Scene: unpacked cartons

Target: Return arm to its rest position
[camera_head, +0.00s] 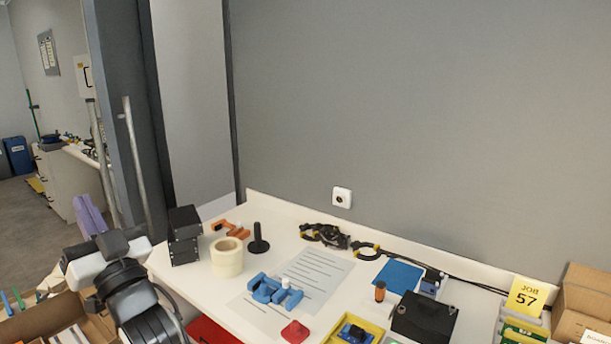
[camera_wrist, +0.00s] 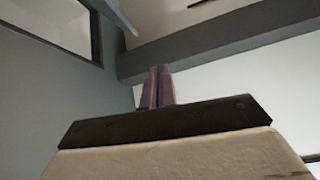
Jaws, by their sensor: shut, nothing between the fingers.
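In the wrist view the same purple fingers (camera_wrist: 158,88) show close together beyond the dark edge of my wrist. Behind them are only grey wall, a pale panel and ceiling beams. My dark and white arm links fill the lower left of the head view.
An open carton (camera_head: 40,318) stands at lower left beside my arm.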

